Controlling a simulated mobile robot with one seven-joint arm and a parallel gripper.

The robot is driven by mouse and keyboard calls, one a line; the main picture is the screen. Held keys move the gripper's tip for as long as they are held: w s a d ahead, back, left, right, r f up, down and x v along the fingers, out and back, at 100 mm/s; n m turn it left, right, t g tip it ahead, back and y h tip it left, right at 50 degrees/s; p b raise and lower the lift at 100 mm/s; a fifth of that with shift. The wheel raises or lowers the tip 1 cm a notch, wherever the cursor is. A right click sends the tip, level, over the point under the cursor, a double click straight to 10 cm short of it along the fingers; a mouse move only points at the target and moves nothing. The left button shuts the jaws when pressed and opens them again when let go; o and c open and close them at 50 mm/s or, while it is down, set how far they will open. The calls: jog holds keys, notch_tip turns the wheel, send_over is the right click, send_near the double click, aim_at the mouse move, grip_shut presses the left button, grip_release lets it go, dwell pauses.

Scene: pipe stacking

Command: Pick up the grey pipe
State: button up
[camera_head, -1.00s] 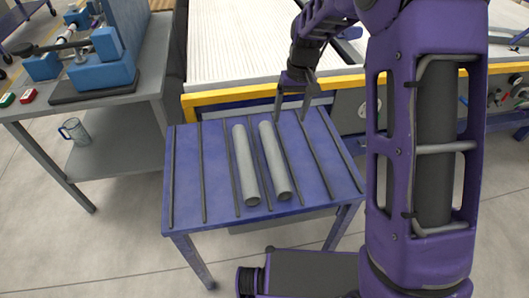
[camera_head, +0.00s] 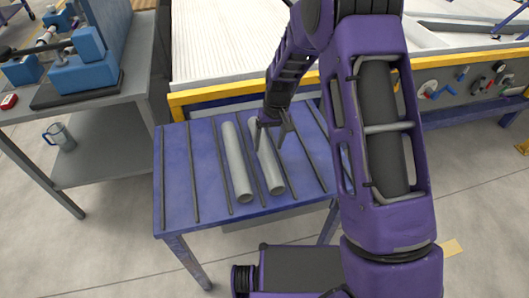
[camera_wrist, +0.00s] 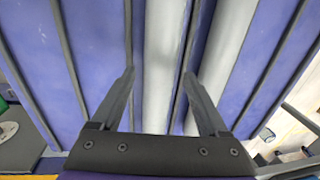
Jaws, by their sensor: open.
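Two grey pipes lie side by side on a blue ribbed table (camera_head: 175,190). The left pipe (camera_head: 236,160) is clear of my gripper in the head view. My gripper (camera_head: 271,148) is open over the far part of the right pipe (camera_head: 268,165). In the wrist view, one pipe (camera_wrist: 158,50) runs between the two open fingers (camera_wrist: 159,74), and the other pipe (camera_wrist: 222,55) lies outside them to the right. Nothing is held. How far the fingertips are above the table is hard to tell.
A yellow-edged conveyor (camera_head: 215,98) stands right behind the table. A grey workbench (camera_head: 110,105) with blue fixtures is at the left, with a mug (camera_head: 60,136) on its lower shelf. Dark raised bars run along the tabletop beside the pipes.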

aim_at(266, 150)
jog(key=f, duration=0.4)
jog(key=shift+w+a+f, duration=0.15)
jog(key=shift+a+f, duration=0.2)
grip_shut()
